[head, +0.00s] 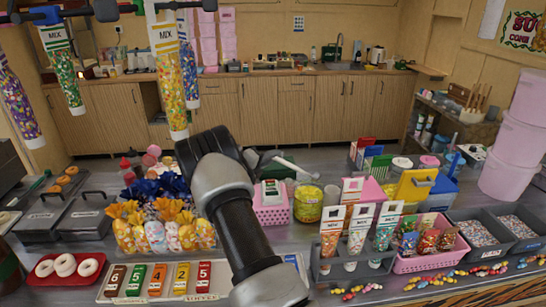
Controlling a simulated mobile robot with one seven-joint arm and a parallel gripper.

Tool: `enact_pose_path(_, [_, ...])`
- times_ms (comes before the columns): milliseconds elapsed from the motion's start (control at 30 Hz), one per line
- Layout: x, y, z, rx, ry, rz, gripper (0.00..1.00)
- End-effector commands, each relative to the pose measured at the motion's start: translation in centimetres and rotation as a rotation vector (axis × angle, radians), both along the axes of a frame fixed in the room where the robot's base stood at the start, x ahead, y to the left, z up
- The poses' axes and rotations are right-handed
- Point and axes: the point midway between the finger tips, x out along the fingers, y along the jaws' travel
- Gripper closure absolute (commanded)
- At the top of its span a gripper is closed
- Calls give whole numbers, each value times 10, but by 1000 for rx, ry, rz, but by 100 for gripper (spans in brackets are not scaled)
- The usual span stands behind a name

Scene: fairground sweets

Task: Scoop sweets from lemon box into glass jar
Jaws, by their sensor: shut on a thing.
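My arm reaches up from the bottom middle and bends over the counter. My gripper (255,160) is at its far end, small and partly hidden behind the wrist. It is shut on a pale scoop-like tool (295,166), which slants down to the right; its far end is hard to make out. A round glass jar (308,204) with yellow-green sweets stands below and right of the tool.
A pink basket (271,212) stands just left of the jar. A rack of sweet tubes (352,245) stands in front right. Wrapped bags (160,232) crowd the left. Filled MIX cones (172,85) hang at upper left. The counter is crowded; loose sweets lie along its front edge.

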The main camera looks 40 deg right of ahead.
Motion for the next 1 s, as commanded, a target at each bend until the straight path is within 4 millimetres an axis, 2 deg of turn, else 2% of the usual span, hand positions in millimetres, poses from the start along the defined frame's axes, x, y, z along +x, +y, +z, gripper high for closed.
enact_pose_path(467, [0,-1,2,3,-5,0,100])
enact_pose_path(1000, [-37,-28,67,277,-373,-1,100])
